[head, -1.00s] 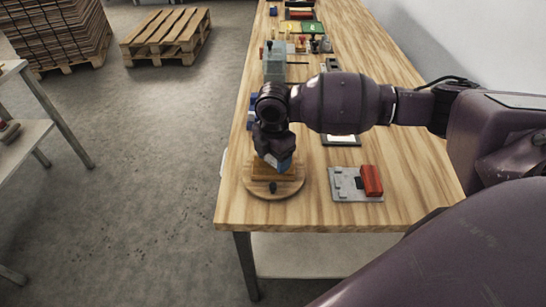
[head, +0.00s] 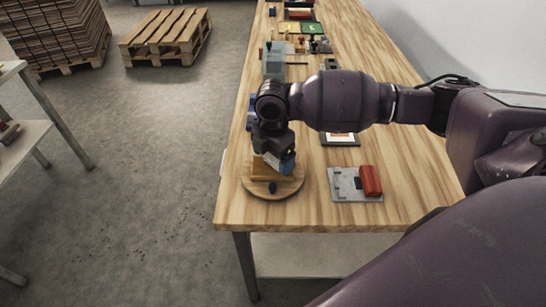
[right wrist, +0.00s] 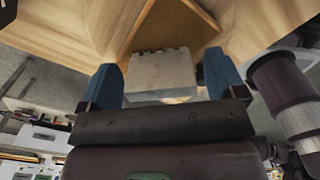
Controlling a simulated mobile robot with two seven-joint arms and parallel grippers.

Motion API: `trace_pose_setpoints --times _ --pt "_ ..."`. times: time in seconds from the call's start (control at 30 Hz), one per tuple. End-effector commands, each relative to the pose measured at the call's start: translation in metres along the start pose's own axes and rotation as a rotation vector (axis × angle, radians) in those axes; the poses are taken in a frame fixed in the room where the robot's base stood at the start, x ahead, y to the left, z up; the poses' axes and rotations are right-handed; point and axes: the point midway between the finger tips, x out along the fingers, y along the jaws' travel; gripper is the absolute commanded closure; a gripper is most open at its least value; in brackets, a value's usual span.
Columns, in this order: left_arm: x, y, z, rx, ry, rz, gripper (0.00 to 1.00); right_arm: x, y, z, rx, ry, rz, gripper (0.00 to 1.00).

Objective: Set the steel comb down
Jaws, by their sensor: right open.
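The steel comb (right wrist: 162,70), a grey toothed plate, shows in the right wrist view between the two blue fingertips of my right gripper (right wrist: 163,82). A narrow gap shows on each side of it, so the jaws are open around it. Behind it is a brown wooden piece (right wrist: 172,28). In the head view my right gripper (head: 286,163) is low over the round wooden board (head: 287,189), beside the wooden block (head: 261,168). The comb cannot be made out there. What the comb rests on is unclear. My left gripper is out of view.
A grey plate (head: 343,190) with a red block (head: 371,180) lies right of the round board. Several tools and a teal box (head: 274,62) stand farther up the wooden table (head: 420,190). The table's left and front edges are close to the board.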

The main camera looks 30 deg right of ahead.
Motion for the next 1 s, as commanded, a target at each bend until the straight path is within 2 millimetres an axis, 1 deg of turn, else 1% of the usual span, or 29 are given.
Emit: trace_pose_setpoints --times 0.03,0.1,0.3,0.5,0.6,0.7,1.0 --pt "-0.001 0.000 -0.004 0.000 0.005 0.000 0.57 -0.010 0.001 0.000 0.000 -0.001 0.005 0.11" --pt "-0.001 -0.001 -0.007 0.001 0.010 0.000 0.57 -0.022 0.000 0.000 -0.002 -0.001 0.004 0.11" --pt "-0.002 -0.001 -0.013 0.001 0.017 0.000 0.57 -0.062 0.001 0.000 0.000 -0.001 0.006 0.11" --pt "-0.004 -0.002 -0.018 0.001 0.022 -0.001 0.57 -0.095 0.000 0.000 0.000 -0.001 0.003 0.11" --pt "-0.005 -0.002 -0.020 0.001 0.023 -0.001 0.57 -0.105 0.000 0.000 0.000 -0.001 0.003 0.11" --pt "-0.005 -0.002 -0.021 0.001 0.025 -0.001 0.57 -0.111 0.000 0.000 -0.001 0.000 0.002 0.11" --pt "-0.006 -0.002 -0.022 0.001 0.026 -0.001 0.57 -0.114 0.000 0.000 0.000 0.000 0.001 0.11"
